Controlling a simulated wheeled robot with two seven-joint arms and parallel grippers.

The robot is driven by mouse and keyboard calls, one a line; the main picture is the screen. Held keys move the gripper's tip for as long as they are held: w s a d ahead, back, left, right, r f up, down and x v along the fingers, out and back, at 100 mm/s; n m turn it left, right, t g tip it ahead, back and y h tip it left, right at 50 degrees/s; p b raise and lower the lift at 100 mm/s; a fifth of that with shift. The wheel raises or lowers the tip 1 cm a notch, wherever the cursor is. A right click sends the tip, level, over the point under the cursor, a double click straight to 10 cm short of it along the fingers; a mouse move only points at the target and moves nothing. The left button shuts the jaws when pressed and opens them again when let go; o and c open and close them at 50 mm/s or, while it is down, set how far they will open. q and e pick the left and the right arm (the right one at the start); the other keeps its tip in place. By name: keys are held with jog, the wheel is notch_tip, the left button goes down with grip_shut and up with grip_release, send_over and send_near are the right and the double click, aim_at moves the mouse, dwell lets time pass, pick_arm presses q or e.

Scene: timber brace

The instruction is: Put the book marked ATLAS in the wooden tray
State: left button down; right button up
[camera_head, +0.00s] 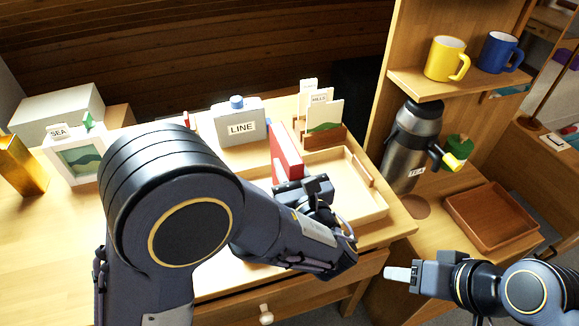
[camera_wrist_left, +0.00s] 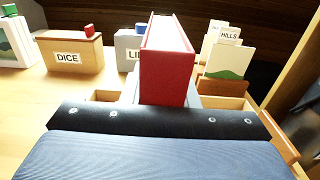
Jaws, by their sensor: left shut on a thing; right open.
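A red book (camera_head: 289,155) stands upright at the light wooden tray (camera_head: 376,216) on the table; it also shows in the left wrist view (camera_wrist_left: 166,78). No ATLAS marking is readable on the faces I see. My left gripper (camera_head: 298,188) is shut on the red book, with its fingertips largely hidden by the wrist. I cannot tell whether the book touches the tray floor. The tray's front left part is hidden behind my left arm. My right gripper (camera_head: 398,273) is open and empty, low at the right, away from the book.
A grey LINE box (camera_head: 237,124) and a HILLS card holder (camera_head: 322,128) stand behind the tray. A DICE box (camera_wrist_left: 70,52) shows in the left wrist view. At right are a steel TEA flask (camera_head: 409,150), a brown tray (camera_head: 492,214) and a shelf with mugs (camera_head: 446,58).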

pick_arm(q)
jog(key=shift+f, duration=0.1)
jog(key=c, duration=1.1)
grip_release()
